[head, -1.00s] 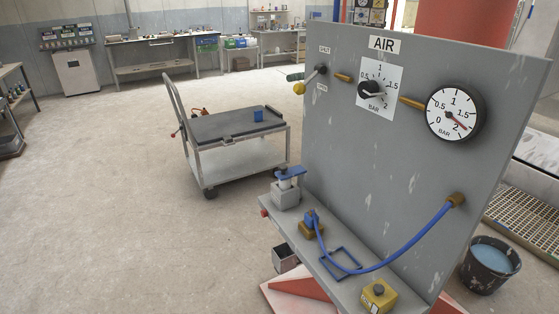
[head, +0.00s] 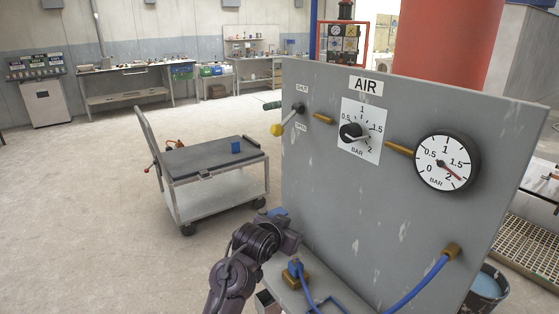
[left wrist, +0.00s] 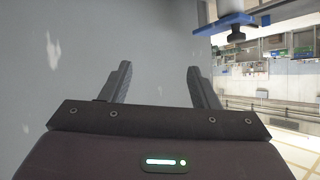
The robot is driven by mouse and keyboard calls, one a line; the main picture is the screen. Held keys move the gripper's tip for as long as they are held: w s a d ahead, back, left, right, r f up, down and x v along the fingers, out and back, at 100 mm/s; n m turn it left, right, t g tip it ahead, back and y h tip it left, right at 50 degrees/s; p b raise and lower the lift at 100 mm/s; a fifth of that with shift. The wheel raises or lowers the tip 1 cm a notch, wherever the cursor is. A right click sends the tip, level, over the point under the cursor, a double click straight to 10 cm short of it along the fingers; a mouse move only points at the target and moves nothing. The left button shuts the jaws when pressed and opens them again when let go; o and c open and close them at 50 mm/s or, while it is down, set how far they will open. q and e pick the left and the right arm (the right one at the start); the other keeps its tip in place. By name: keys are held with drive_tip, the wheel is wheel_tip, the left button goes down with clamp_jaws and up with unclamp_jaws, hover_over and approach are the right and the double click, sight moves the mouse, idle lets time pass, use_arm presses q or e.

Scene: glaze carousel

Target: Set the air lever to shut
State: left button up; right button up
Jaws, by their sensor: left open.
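The air lever (head: 288,119) is on the upper left of the grey panel (head: 335,200), in the head view. It has a black hub, a pale arm and a yellow knob (head: 277,130). The knob hangs down and left from the hub, near the lower label; one label (head: 302,89) sits above the hub. My left arm reaches in low in front of the panel's left edge, well below the lever. My left gripper (left wrist: 160,68) is open and empty in the left wrist view, its fingers before grey panel surface. The fingertips cannot be made out in the head view. My right gripper is not shown.
A dial (head: 353,132) and a pressure gauge (head: 447,162) are right of the lever. A blue hose (head: 418,283) runs from the panel to the shelf. A blue clamp part (left wrist: 224,22) shows in the wrist view. A trolley (head: 215,158) stands behind left; floor beyond is clear.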

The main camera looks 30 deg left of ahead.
sight(274, 132)
use_arm(q)
drive_tip(key=w+a+r+t, duration=0.2)
drive_tip(key=a+r, duration=0.1)
drive_tip(key=r, duration=0.4)
drive_tip(key=w+a+r+n+t+y, duration=0.1)
drive_tip(key=w+a+r+t, duration=0.1)
drive_tip(key=r, duration=0.5)
drive_tip(key=w+a+r+n+t+y, duration=0.1)
drive_tip(key=w+a+r, duration=0.1)
drive_tip(key=a+r, duration=0.2)
drive_tip(key=shift+w+a+r+t, duration=0.1)
drive_tip(key=shift+a+r+t, duration=0.1)
drive_tip(key=shift+r, duration=0.5)
drive_tip(key=shift+w+a+r+t, duration=0.1)
drive_tip(key=shift+a+r+t, duration=0.1)
drive_tip(key=shift+r, duration=0.5)
drive_tip(key=shift+w+r+p, duration=0.2)
drive_tip(key=shift+w+p, duration=0.05)
drive_tip(key=shift+p, duration=0.1)
drive_tip(key=p+x, duration=0.2)
drive_tip(key=x, duration=0.4)
drive_tip(key=shift+f, duration=0.1)
drive_tip(key=shift+w+a+f, duration=0.1)
drive_tip(key=shift+w, duration=0.3)
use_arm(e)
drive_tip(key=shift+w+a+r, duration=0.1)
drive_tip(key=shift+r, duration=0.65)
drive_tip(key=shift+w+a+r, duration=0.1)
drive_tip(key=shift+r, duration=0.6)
